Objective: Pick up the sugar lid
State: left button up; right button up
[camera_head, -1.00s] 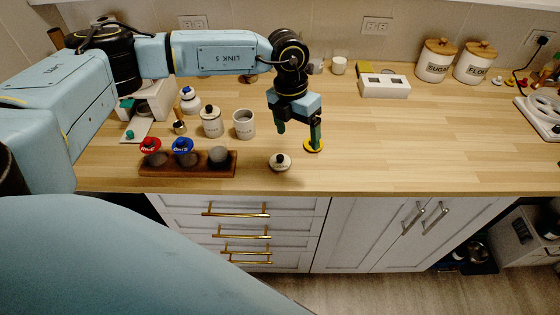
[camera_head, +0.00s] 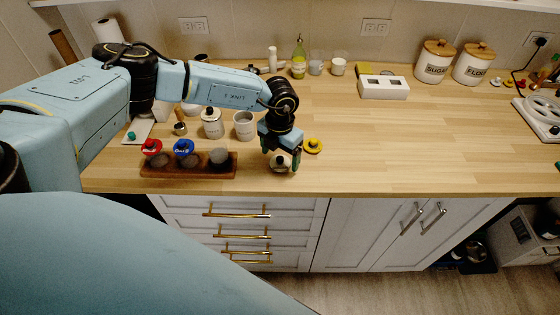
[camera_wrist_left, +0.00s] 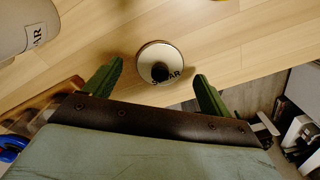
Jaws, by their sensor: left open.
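The sugar lid (camera_head: 279,167) is a small round cream lid with a black knob, lying on the wooden counter near its front edge. In the left wrist view the sugar lid (camera_wrist_left: 150,52) shows "SUGAR" lettering beside its knob. My left gripper (camera_head: 282,162) points down over it, partly covering it in the head view. Its green fingers are open, and in the left wrist view the lid appears between and slightly beyond the fingertips (camera_wrist_left: 160,70). I cannot tell the exact height gap. My right gripper is not in view.
A yellow lid (camera_head: 313,146) lies just right of the gripper. An open canister (camera_head: 244,126) and a lidded canister (camera_head: 212,124) stand behind. The counter's right middle is clear.

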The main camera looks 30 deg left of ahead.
pick_arm(q)
jog(key=shift+f, duration=0.9)
jog(key=shift+c, duration=0.2)
jog(key=c, duration=1)
jog(key=shift+r, duration=0.15)
